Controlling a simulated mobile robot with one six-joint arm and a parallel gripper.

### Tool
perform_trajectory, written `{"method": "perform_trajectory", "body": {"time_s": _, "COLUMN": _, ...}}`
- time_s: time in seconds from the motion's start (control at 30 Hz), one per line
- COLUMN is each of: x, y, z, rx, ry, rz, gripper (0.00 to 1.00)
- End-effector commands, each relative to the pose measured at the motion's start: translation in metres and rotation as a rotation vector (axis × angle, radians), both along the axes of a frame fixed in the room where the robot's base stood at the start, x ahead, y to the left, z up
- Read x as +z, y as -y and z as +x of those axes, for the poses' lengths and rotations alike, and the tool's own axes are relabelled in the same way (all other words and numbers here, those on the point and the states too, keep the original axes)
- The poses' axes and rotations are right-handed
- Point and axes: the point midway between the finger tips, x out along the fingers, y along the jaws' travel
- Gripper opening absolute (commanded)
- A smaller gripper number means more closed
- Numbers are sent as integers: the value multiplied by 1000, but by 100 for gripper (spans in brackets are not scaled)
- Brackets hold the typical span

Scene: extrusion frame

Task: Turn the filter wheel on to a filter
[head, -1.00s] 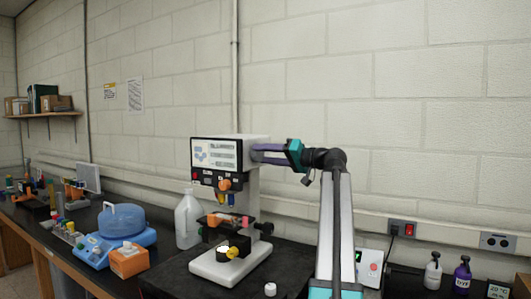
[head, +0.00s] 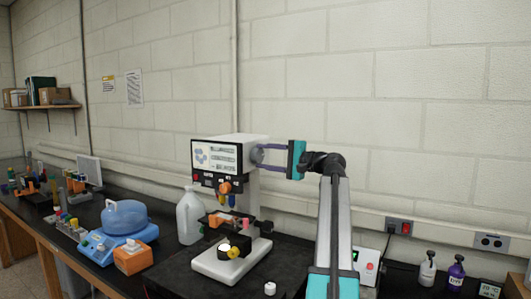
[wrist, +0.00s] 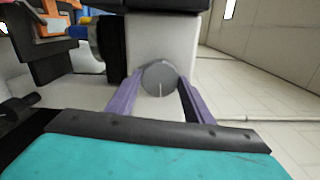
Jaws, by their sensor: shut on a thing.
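The microscope (head: 222,153) is a white stand with a screen on its head; its side also fills the upper wrist view (wrist: 160,45). A round grey knob with a thin white mark, seemingly the filter wheel (wrist: 158,79), sits on its right side. My gripper (head: 264,154) reaches it from the right. In the wrist view its purple fingers (wrist: 158,90) stand on both sides of the knob, shut on it. The white mark points down towards my gripper's palm in that view. In the head view the fingers mostly hide the knob.
A white jug (head: 190,216) stands behind the microscope at left. A blue device (head: 122,229) and an orange box (head: 134,257) are further left. A small white cap (head: 270,288) lies in front. Bottles (head: 456,271) stand at right. The wall is close behind.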

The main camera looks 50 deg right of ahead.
Motion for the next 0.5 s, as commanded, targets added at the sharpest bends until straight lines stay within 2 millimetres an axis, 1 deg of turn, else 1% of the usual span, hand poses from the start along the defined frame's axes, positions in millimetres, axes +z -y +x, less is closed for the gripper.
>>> {"method": "perform_trajectory", "body": {"time_s": 0.2, "x": 1, "y": 1, "z": 0, "rx": -2, "ry": -18, "rz": 78, "gripper": 24}}
{"method": "perform_trajectory", "body": {"time_s": 0.5, "x": 0, "y": 1, "z": 0, "rx": -2, "ry": -24, "rz": 100, "gripper": 24}}
